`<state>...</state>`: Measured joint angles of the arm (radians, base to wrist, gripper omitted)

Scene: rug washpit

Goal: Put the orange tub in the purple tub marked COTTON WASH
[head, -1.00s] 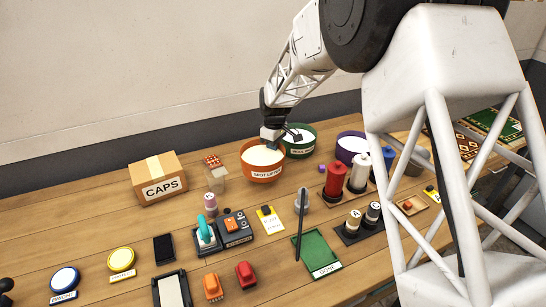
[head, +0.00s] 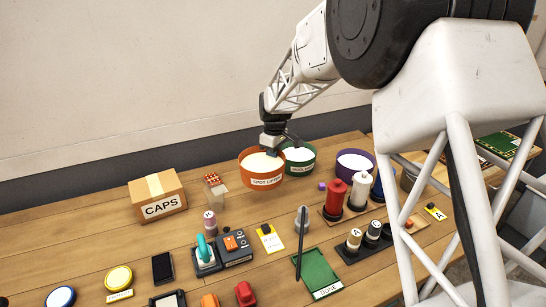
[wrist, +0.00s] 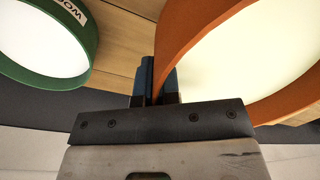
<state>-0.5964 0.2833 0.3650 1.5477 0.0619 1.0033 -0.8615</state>
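The orange tub (head: 248,176), labelled SPOT LIFTER and filled with pale contents, stands at the back middle in the head view, seemingly just off the bench. My gripper (wrist: 160,82) is shut on its wall, one blue-padded finger on each side of the rim. In the head view my gripper (head: 271,152) is at the tub's back right rim. The purple tub (head: 369,172), also with pale contents, is further right, behind the spools. Its label is not readable here.
A green tub (head: 304,172) stands close to the right of the orange tub, between it and the purple one. Red (head: 334,196) and white (head: 360,188) spools stand in front of the purple tub. A CAPS box (head: 160,207) is at left.

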